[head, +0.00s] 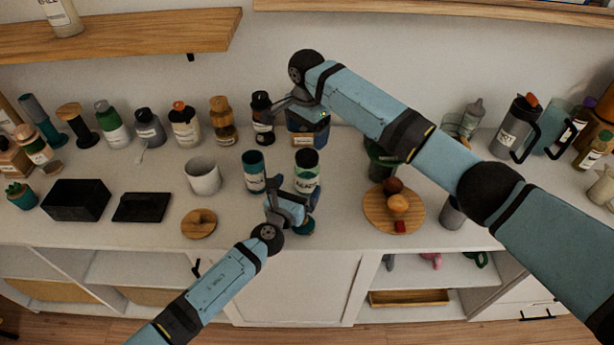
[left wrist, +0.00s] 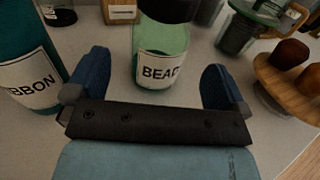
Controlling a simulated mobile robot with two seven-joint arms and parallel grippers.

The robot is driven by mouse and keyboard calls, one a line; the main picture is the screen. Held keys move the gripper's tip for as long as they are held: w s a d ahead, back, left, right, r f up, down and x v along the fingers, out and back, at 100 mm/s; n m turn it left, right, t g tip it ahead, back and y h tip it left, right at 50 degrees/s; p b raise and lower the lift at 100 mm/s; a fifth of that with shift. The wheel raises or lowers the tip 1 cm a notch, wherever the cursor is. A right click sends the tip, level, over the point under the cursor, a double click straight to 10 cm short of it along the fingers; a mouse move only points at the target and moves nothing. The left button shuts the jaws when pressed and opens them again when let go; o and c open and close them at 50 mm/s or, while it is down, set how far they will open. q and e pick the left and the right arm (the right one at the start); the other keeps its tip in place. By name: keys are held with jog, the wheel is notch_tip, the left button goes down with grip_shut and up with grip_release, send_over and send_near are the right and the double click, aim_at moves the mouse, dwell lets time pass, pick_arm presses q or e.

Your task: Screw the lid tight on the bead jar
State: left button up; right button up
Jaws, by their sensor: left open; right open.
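The bead jar (head: 306,180) is a green jar with a white label and a dark lid (head: 306,158) on top. In the left wrist view the open fingers stand on either side of the jar (left wrist: 162,50), with gaps visible, and the lid's top is cut off. My right gripper (head: 305,118) is open, above and behind the jar, near the back row of bottles.
A teal ribbon jar (head: 254,172) stands close left of the bead jar. Left of it are a white cup (head: 202,176) and a wooden disc (head: 198,224). A round wooden board (head: 376,213) with small items is on the right. Several bottles line the wall.

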aim_at(302, 179)
pick_arm(q)
jog(key=x, duration=0.6)
jog(key=shift+w+d, duration=0.1)
jog(key=shift+w, duration=0.2)
jog(key=c, duration=1.8)
pick_arm(e)
jog(key=n, duration=0.3)
jog(key=shift+a+r+n, duration=0.1)
jog(key=shift+a+n, duration=0.15)
jog(key=shift+n, duration=0.15)
jog(key=n, duration=0.4)
jog(key=shift+r, duration=0.1)
jog(key=n, duration=0.6)
jog(key=shift+a, duration=0.1)
jog(key=n, duration=1.3)
jog(key=shift+d+f, duration=0.2)
jog(key=shift+d, duration=0.15)
